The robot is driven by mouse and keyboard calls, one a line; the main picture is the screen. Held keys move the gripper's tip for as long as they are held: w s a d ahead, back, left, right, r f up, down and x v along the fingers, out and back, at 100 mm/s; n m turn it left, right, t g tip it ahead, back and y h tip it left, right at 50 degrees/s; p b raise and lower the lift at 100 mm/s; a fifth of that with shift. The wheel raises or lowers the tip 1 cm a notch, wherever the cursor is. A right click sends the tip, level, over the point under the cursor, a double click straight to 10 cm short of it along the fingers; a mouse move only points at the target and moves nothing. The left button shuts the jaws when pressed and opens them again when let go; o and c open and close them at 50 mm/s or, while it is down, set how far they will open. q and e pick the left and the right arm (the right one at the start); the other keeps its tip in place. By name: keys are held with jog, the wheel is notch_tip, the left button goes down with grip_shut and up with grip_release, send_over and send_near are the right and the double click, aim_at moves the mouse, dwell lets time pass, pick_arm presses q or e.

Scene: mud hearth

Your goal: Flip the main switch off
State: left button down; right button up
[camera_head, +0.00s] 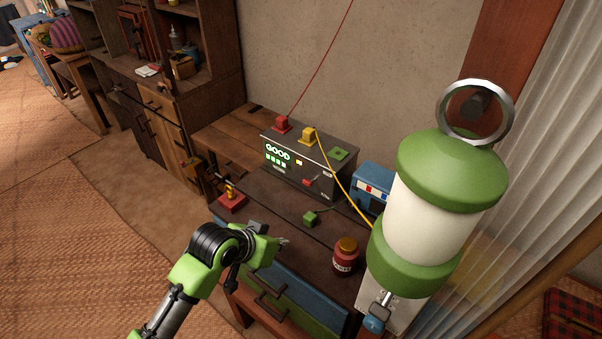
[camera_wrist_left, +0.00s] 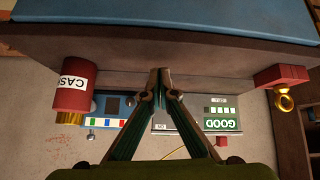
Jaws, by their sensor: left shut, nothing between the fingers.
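A dark metal box (camera_head: 290,165) with a lit GOOD display stands at the back of the wooden table. A small red lever (camera_head: 309,181) sits on its front; I cannot tell which way it is set or whether it is the main switch. A red block with a brass lever (camera_head: 231,199) stands at the table's left and shows in the left wrist view (camera_wrist_left: 283,88). My left gripper (camera_head: 284,241) is shut and empty near the table's front, apart from the box. In the left wrist view its fingertips (camera_wrist_left: 160,72) meet, with the display (camera_wrist_left: 222,124) beyond.
A red jar (camera_head: 345,256) stands near the front right. A blue device (camera_head: 373,187) is right of the box. A large green and white lantern (camera_head: 430,220) blocks the right side. Red and yellow cables run from the box top.

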pick_arm(q)
jog(key=w+d+r+m+t, duration=0.1)
jog(key=w+d+r, duration=0.1)
jog(key=w+r, duration=0.6)
jog(key=h, duration=0.1)
send_near(316, 163)
jog(key=f+v, duration=0.1)
jog(key=v, duration=0.3)
jog(key=shift+s+a+r+m+t, duration=0.1)
jog(key=shift+m+t, duration=0.2)
jog(key=shift+m, duration=0.1)
pick_arm(e)
jog(key=shift+w+d+r, duration=0.1)
jog(key=shift+w+r, duration=0.05)
jog(key=shift+w, duration=0.6)
